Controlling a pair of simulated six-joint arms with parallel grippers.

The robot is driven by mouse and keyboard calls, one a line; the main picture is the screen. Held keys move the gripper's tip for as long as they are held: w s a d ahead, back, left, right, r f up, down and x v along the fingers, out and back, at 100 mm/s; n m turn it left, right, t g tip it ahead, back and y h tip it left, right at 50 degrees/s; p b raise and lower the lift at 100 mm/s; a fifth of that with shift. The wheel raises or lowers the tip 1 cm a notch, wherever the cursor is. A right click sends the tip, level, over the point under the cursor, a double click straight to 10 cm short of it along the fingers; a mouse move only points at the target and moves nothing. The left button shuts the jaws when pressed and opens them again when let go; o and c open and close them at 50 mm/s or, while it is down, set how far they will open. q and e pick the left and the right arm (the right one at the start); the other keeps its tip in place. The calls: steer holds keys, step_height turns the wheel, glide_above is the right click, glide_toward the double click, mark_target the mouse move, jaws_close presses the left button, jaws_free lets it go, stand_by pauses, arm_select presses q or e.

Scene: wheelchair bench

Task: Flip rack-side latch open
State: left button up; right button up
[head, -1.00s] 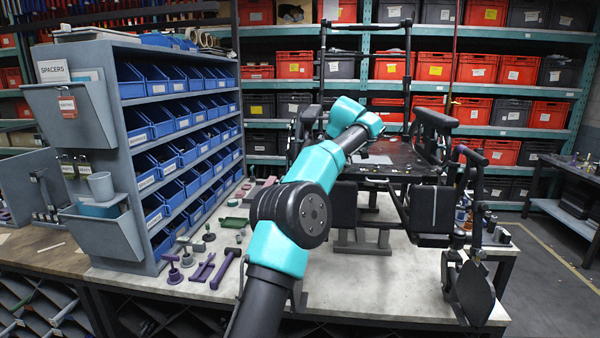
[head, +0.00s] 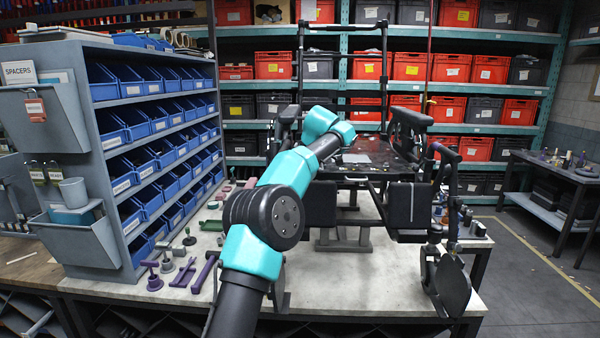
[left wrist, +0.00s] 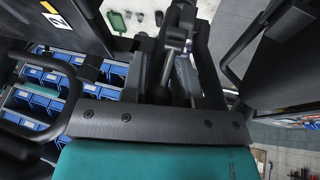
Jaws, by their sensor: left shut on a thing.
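The black wheelchair (head: 404,205) stands on the bench, its seat cushion and side frame facing me. My left arm crosses the middle of the head view, and its gripper is hidden there behind the arm. In the left wrist view my left gripper (left wrist: 178,45) has its dark fingers shut around a grey metal part (left wrist: 176,38) among black frame pieces. This part sits where a latch could be, but I cannot tell its exact shape or position. My right gripper is in neither view.
A grey spacer rack (head: 82,165) with blue bins stands on the left of the bench (head: 345,285). Purple and green tools (head: 180,270) lie in front of it.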

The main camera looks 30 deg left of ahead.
arm_select(q)
steer(key=shift+c, duration=0.4)
steer(key=shift+w, duration=0.1)
steer(key=y, duration=0.1)
steer(key=g+y, duration=0.1)
steer(key=d+y, duration=0.1)
steer(key=shift+w+m, duration=0.25)
steer(key=shift+m, duration=0.05)
steer(key=shift+w+d+f+g+y, duration=0.2)
steer(key=shift+g+y, duration=0.2)
steer(key=shift+y, duration=0.4)
steer(key=shift+w+d+f+g+y, duration=0.15)
steer(key=shift+g+y, duration=0.25)
steer(key=shift+y, duration=0.4)
steer(key=shift+s+d, duration=0.1)
steer(key=o, duration=0.9)
steer(key=shift+c, duration=0.2)
steer(key=shift+d, duration=0.1)
